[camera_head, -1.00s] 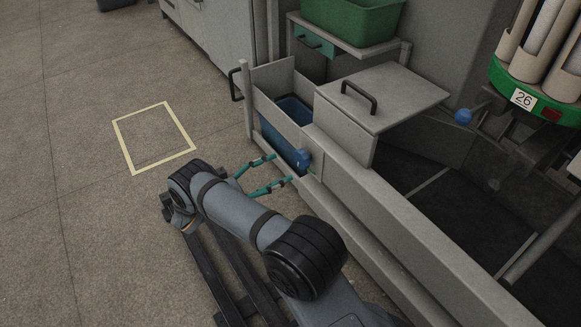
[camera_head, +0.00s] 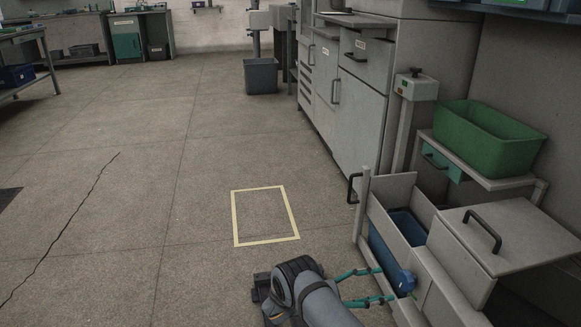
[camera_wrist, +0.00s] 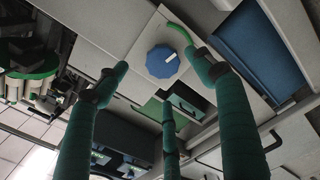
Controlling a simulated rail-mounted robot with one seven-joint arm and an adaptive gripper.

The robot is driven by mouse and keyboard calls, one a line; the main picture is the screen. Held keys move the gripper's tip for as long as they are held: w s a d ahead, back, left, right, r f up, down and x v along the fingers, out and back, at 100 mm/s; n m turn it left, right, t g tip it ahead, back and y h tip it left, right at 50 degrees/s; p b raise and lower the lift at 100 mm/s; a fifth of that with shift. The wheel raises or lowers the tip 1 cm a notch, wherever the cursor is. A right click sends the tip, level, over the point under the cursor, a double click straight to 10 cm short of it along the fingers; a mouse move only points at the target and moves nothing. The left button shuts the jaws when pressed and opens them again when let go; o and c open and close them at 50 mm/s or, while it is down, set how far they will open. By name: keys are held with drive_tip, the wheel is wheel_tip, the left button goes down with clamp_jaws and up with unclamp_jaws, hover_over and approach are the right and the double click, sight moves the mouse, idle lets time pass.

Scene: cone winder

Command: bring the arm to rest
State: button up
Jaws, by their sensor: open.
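My gripper (camera_head: 387,283) is at the bottom right of the head view, with its teal fingers spread and empty. They point at a blue knob (camera_head: 407,281) on the end of the machine's front rail, and the fingertips look close to it. In the wrist view the fingers of my gripper (camera_wrist: 158,75) stand apart around the blue knob (camera_wrist: 162,61), which has a white mark and sits on a pale panel. Nothing is between the fingers, and I cannot tell whether any finger touches the knob. My arm's lower part is cut off by the frame.
A blue bin (camera_head: 380,250) sits in an open grey compartment beside the knob. A lidded box (camera_head: 520,232) with a black handle and a green tub (camera_head: 490,135) stand to the right. A yellow floor outline (camera_head: 236,222) is empty. Open floor lies left.

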sight(404, 283)
drive_tip(key=d, duration=0.5)
drive_tip(key=w+d, duration=0.1)
drive_tip(key=d, duration=0.2)
drive_tip(key=shift+n, duration=0.3)
drive_tip(key=shift+a, duration=0.15)
